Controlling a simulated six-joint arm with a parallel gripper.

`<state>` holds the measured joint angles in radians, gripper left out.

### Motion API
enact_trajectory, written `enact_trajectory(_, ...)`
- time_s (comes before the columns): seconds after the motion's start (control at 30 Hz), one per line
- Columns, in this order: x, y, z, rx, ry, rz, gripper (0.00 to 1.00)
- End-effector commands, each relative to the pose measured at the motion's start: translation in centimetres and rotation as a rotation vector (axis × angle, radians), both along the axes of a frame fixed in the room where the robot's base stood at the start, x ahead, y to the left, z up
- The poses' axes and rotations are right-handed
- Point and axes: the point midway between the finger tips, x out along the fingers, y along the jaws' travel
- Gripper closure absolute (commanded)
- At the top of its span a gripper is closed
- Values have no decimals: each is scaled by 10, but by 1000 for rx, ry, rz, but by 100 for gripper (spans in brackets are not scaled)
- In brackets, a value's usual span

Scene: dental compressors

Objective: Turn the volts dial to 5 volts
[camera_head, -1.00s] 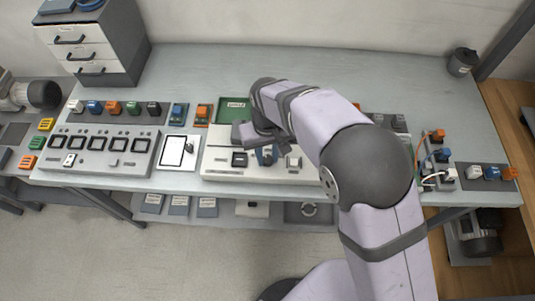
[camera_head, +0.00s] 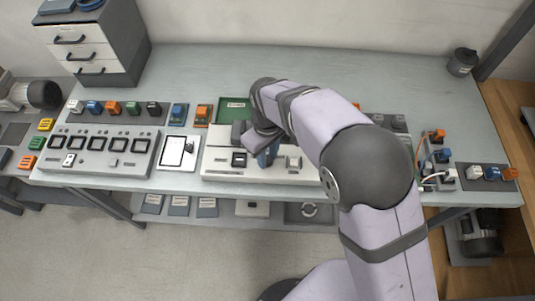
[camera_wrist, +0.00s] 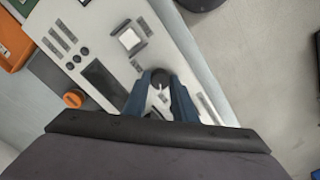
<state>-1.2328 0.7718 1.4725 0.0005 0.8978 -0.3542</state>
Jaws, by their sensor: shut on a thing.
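The volts dial (camera_wrist: 160,78) is a small round dark knob on a pale control panel (camera_wrist: 212,82). It shows between the tips of my gripper (camera_wrist: 160,88) in the wrist view. The blue fingers are closed onto the knob from both sides. In the head view my gripper (camera_head: 266,157) points down onto the front of the same panel (camera_head: 222,167), and the fingers and arm hide the dial there. I cannot read the dial's marks or its setting.
On the panel beside the dial are a square white button (camera_wrist: 130,39) and a dark display (camera_wrist: 103,80). A grey box with several small screens (camera_head: 100,150) stands to the left. Coloured switches line the bench. The rear of the bench (camera_head: 210,68) is clear.

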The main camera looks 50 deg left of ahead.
Motion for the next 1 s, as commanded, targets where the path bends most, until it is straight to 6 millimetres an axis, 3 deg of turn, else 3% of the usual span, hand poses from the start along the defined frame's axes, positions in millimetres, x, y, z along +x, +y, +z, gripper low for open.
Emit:
enact_trajectory(0.2, 0, 1, 1, 3, -2, 2, 98)
enact_trajectory(0.23, 0, 1, 1, 3, -2, 1, 73)
enact_trajectory(0.3, 0, 1, 1, 3, -2, 1, 57)
enact_trajectory(0.7, 0, 1, 4, 3, -1, 0, 57)
enact_trajectory(1.0, 1, 2, 38, 6, -3, 0, 57)
